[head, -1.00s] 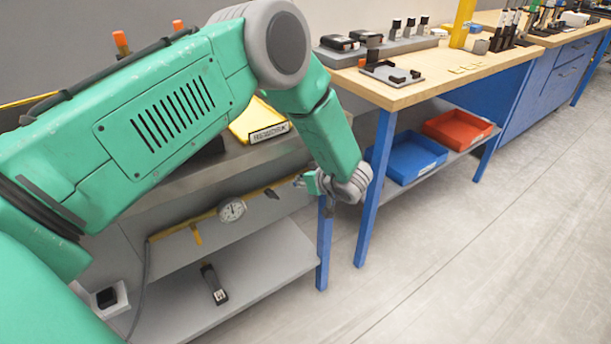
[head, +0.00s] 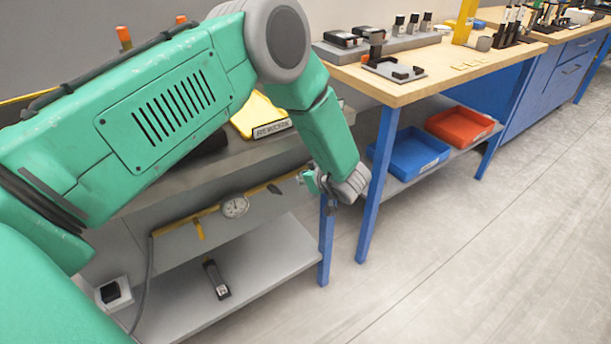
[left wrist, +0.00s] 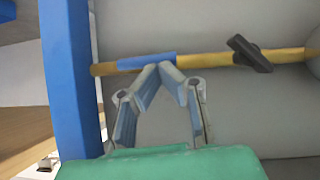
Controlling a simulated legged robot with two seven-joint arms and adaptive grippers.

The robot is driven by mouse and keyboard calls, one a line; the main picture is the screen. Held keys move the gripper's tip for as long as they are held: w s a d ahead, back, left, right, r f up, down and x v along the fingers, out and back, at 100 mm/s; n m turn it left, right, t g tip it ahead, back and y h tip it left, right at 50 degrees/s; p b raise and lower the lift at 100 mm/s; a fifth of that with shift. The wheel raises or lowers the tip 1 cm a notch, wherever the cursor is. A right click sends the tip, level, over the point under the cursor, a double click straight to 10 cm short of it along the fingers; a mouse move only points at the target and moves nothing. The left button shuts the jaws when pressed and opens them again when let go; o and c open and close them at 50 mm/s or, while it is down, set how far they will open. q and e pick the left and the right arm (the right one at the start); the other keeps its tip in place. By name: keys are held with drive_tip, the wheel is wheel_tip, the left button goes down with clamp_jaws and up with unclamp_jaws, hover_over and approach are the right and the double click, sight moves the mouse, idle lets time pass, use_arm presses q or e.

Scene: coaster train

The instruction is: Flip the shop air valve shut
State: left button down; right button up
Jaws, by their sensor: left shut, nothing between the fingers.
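A yellow air pipe (head: 210,212) runs along the grey panel under the near bench. A black lever (left wrist: 249,54) sits on it, lying diagonally across the pipe in the left wrist view, and it shows small in the head view (head: 274,188). A blue sleeve-like piece (left wrist: 146,62) lies along the pipe to its left. My left gripper (left wrist: 165,70) is shut and empty, its tips just in front of or at this blue piece, contact unclear. It is apart from the black lever. In the head view the left gripper (head: 309,183) is by the pipe's right end. My right gripper is not seen.
A round gauge (head: 235,206) and a hanging yellow handle (head: 199,229) are further left on the pipe. A blue bench leg (left wrist: 68,80) stands close left of the gripper in the wrist view. Blue (head: 416,172) and red (head: 459,140) bins sit on the neighbouring shelf. The floor at right is clear.

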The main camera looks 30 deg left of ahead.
use_arm(q)
drive_tip(key=shift+f, duration=0.15)
wheel_tip(320, 180, down, 6)
drive_tip(key=w+n+t+b, duration=0.1)
drive_tip(key=n+t+b, duration=0.8)
drive_tip(key=shift+w+d+n, duration=0.3)
drive_tip(key=shift+n, duration=0.1)
drive_tip(key=shift+w+f, duration=0.15)
idle(0.7)
